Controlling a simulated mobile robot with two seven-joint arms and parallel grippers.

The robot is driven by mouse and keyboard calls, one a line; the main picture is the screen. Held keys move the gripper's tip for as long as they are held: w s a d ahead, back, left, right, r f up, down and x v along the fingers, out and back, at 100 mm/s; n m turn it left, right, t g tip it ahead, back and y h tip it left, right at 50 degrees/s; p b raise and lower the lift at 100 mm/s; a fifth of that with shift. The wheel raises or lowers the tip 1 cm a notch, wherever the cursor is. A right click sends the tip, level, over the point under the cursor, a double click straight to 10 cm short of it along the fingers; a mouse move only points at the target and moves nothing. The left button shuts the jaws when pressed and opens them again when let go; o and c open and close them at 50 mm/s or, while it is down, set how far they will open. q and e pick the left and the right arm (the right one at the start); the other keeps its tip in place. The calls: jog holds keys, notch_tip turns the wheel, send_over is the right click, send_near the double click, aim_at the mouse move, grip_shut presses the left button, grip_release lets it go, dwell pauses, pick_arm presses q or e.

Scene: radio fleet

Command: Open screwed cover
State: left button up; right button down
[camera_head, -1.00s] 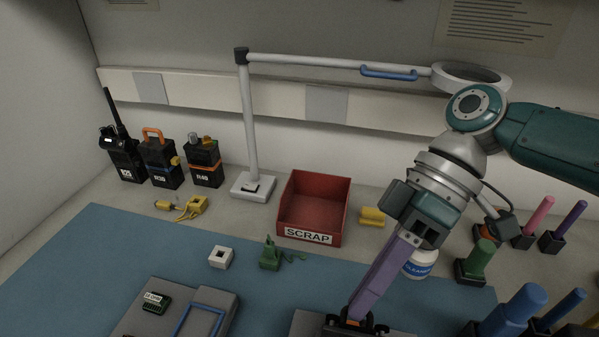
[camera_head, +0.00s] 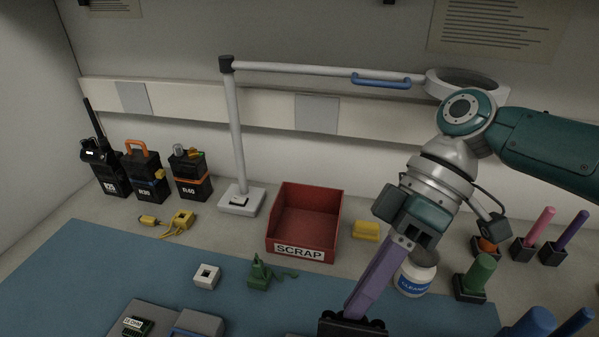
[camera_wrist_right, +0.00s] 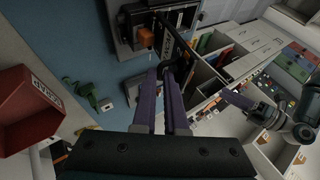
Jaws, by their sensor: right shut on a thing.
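My right gripper (camera_head: 352,312) has long purple fingers pointing down and is shut on a black cover (camera_head: 352,326) at the bottom edge of the head view. In the right wrist view the cover (camera_wrist_right: 174,42) is a dark plate with white lettering at the fingertips (camera_wrist_right: 172,68). Beside it is a dark radio body with an orange part (camera_wrist_right: 145,36), in a grey holder (camera_wrist_right: 122,30). Whether the cover is fully clear of the body is hard to tell. My left gripper (camera_wrist_right: 232,96) shows small at the right of the wrist view; its opening is unclear.
A red SCRAP bin (camera_head: 307,215) stands behind the blue mat (camera_head: 70,275). A cleaner jar (camera_head: 417,272) is close to my right fingers. A green part (camera_head: 260,272), a white block (camera_head: 206,276) and a grey tray (camera_head: 200,323) lie left. Radios (camera_head: 146,178) and a lamp stand (camera_head: 240,199) are behind.

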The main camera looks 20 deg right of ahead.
jog(key=c, duration=1.3)
grip_release()
jog(key=shift+s+f, duration=0.4)
jog(key=shift+f, duration=0.1)
jog(key=shift+c, duration=0.2)
jog(key=o, duration=0.4)
jog(key=shift+s+a+f, duration=0.1)
jog(key=shift+s+a, duration=0.05)
jog(key=b+v, duration=0.1)
jog(key=v, duration=0.9)
jog(key=shift+w+a+r, duration=0.1)
jog(key=shift+w+r, duration=0.15)
jog(key=shift+r, duration=0.05)
